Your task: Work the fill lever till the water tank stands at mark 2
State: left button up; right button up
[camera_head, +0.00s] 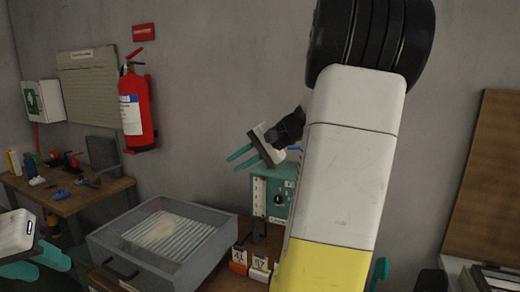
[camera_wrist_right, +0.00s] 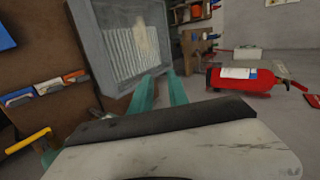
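My left gripper (camera_head: 38,264) is at the lower left edge, fingers apart.
A grey open-topped box (camera_head: 200,270) with a ribbed inside stands left of the teal unit. A wooden table (camera_head: 75,208) with small tools is at the left. A red fire extinguisher (camera_head: 136,105) hangs on the wall.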

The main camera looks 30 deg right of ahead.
jog(key=w+d+m+t, duration=0.3)
jog(key=w+d, duration=0.1)
jog(key=d, duration=0.8)
jog(key=m+t+h, duration=0.3)
jog(key=m+t, duration=0.1)
jog(key=t, duration=0.1)
send_near(291, 149)
jog(key=w, duration=0.3)
jog(key=shift+f, duration=0.1)
jog(key=x, duration=0.7)
jog(key=shift+w+a+f, duration=0.1)
jog(key=shift+w+a, duration=0.15)
jog(key=shift+w, duration=0.05)
grip_shut()
